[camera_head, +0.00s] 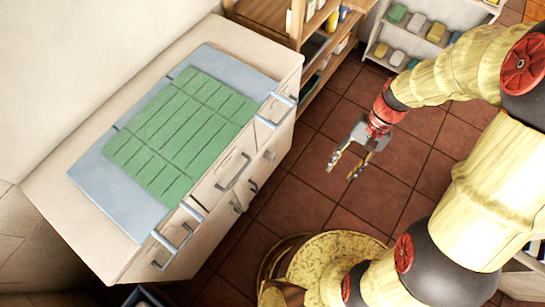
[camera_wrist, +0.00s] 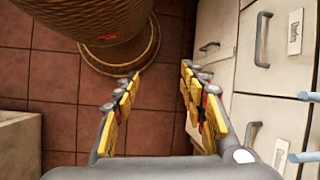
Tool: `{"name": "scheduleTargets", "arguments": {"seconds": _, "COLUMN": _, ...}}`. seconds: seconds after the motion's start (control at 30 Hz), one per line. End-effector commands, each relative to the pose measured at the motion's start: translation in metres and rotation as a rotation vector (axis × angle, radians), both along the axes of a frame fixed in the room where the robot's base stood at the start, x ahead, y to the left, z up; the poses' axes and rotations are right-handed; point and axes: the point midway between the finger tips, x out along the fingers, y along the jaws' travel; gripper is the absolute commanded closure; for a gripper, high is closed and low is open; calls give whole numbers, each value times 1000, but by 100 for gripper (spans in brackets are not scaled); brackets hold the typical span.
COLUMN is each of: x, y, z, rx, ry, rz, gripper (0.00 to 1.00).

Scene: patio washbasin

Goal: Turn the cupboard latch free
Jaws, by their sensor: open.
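The white cupboard (camera_head: 215,235) stands left of my gripper, with several grey handles on its front. A small grey fitting (camera_head: 270,155) on that front may be the latch, but I cannot tell for sure. In the wrist view the cupboard front (camera_wrist: 225,75) is on the right, with a small grey handle (camera_wrist: 208,46) and larger pull handles (camera_wrist: 262,40). My gripper (camera_head: 342,172) is open and empty above the floor, right of the cupboard and apart from it. Its open fingers also show in the wrist view (camera_wrist: 160,75).
A blue-grey panel (camera_head: 95,185) with a green slatted mat (camera_head: 180,130) covers the cupboard top. Wooden shelves (camera_head: 310,25) and a white rack (camera_head: 385,45) stand at the back. Tiled floor (camera_head: 310,205) is clear beside the cupboard.

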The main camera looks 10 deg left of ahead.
Motion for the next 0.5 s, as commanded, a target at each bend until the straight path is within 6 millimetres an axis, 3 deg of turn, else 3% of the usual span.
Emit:
{"name": "scheduleTargets", "arguments": {"seconds": 0.03, "x": -1, "y": 7, "z": -16, "rx": 19, "ry": 55, "rz": -23, "gripper": 58}}
{"name": "scheduleTargets", "arguments": {"seconds": 0.5, "x": -8, "y": 85, "z": -152, "rx": 215, "ry": 495, "rz": -327, "gripper": 58}}
